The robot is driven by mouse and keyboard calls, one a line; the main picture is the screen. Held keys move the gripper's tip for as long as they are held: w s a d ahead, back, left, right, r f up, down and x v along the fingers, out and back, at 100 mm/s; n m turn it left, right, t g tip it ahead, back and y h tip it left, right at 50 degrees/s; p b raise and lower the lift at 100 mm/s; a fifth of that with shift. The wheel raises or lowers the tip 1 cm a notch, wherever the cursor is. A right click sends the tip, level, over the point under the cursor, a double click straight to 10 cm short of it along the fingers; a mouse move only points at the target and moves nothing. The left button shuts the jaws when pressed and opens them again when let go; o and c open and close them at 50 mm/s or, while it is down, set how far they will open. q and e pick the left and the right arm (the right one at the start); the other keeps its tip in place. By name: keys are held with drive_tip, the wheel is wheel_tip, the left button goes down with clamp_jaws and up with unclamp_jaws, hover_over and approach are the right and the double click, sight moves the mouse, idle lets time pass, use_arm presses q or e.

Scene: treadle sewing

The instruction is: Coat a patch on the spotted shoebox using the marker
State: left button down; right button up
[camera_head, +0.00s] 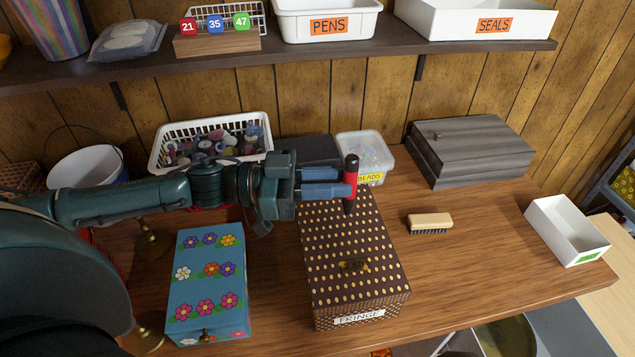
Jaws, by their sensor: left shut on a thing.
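The spotted shoebox (330,285) is brown with cream dots and a FRINGE label on its front. It stands on the wooden table, lid up. A small dark mark (353,266) with some gold in it lies near the middle of the lid's front half. My left gripper (349,182) is over the lid's back part, shut on the marker. The marker (351,171) is red with black ends and stands about upright, its lower end pointing down at the lid. I cannot tell whether that end touches the lid. My right gripper is out of view.
A blue flowered box (209,280) stands left of the shoebox. A brush (430,223) lies to its right. Behind are a basket of spools (212,145), a beads tub (364,153) and a grey box (470,150). A white tray (566,230) is at the right edge.

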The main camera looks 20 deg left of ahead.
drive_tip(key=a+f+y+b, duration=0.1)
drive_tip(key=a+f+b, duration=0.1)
drive_tip(key=b, duration=0.4)
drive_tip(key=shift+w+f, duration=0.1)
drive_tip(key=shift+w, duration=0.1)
